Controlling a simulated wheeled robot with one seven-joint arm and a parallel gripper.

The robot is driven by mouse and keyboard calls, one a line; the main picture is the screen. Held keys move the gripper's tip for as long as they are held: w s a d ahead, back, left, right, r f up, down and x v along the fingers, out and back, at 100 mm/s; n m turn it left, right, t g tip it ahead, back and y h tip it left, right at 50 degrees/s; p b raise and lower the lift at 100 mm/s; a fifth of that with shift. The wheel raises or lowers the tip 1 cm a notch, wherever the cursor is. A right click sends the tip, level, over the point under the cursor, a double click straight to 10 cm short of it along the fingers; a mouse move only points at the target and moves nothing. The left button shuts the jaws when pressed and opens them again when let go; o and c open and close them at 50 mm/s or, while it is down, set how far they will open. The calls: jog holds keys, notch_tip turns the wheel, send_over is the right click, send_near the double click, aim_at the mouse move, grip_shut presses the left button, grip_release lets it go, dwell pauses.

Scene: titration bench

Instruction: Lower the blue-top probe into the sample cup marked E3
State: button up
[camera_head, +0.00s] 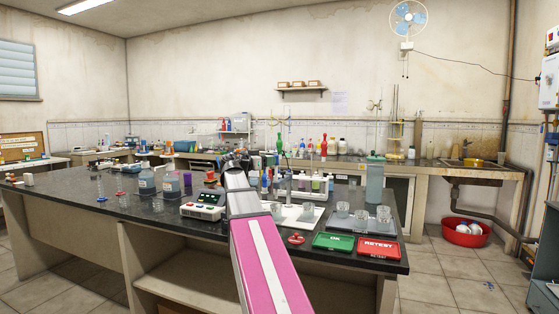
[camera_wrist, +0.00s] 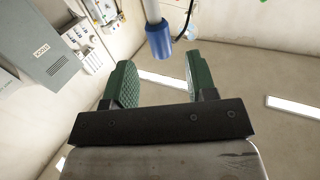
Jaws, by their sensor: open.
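In the wrist view my gripper (camera_wrist: 160,64) has its two green padded fingers apart, with nothing between them. The blue-top probe (camera_wrist: 158,40), a pale shaft with a blue end, shows just beyond the fingertips, roughly in line with the gap. I see no contact with it. In the head view my arm covers the middle of the bench, and the gripper and probe cannot be made out clearly. Clear glass cups stand on the right part of the bench, among them a left one (camera_head: 343,208), a front one (camera_head: 361,218) and a right one (camera_head: 384,214). No E3 mark is readable.
A green OK tray (camera_head: 333,242) and a red RETEST tray (camera_head: 378,248) lie at the front edge. A tall clear container (camera_head: 375,183) stands behind the cups. A meter box (camera_head: 204,206) and bottles (camera_head: 147,182) are left of my arm. A dark cable (camera_wrist: 187,22) hangs near the probe.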

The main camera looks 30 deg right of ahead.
jog(key=x, duration=0.7)
jog(key=shift+d, duration=0.1)
grip_shut()
